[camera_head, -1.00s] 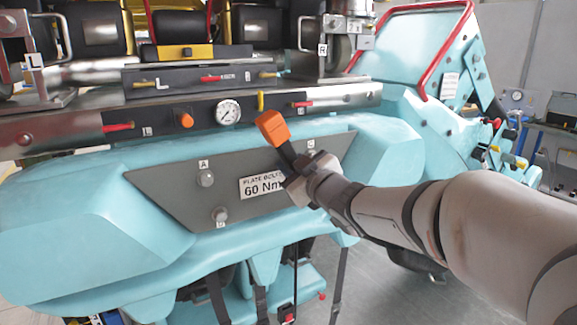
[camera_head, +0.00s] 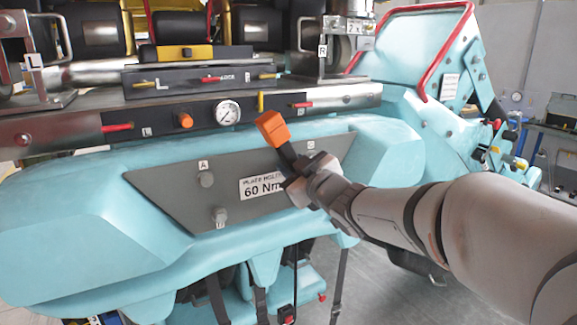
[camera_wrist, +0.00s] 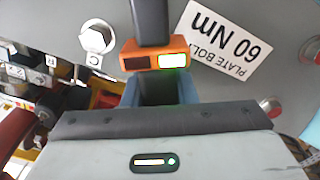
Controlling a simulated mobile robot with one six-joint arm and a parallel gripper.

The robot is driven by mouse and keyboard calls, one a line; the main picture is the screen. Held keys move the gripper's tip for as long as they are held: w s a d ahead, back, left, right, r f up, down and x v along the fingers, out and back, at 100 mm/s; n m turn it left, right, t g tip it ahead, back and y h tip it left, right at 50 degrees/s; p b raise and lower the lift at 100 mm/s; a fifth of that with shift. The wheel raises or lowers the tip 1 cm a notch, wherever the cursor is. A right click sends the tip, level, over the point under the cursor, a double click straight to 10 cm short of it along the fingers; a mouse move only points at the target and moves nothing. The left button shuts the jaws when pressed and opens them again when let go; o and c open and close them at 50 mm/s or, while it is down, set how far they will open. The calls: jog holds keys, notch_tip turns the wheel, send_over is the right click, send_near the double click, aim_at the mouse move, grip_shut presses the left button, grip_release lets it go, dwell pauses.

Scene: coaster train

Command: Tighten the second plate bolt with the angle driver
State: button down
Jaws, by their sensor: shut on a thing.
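My gripper (camera_head: 297,168) is shut on the angle driver (camera_head: 272,128), which has an orange block and a dark shank. In the wrist view the driver (camera_wrist: 154,55) shows a green-lit display, and its dark shaft runs out of the top of the picture. The grey plate (camera_head: 160,190) has a bolt by letter A (camera_head: 206,180) and a lower bolt (camera_head: 220,214). The right end of the plate is partly hidden behind my gripper. In the wrist view a hex bolt (camera_wrist: 97,36) lies left of the driver, apart from it. The driver's working tip is not visible.
The "60 Nm" label (camera_head: 260,188) is on the plate and appears upside down in the wrist view. Above the plate are a pressure gauge (camera_head: 228,112) and a metal rail with small handles. A red bar (camera_head: 425,50) stands at the right.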

jog(key=shift+s+d+r, duration=0.1)
jog(key=shift+r, duration=0.1)
jog(key=shift+v, duration=2.05)
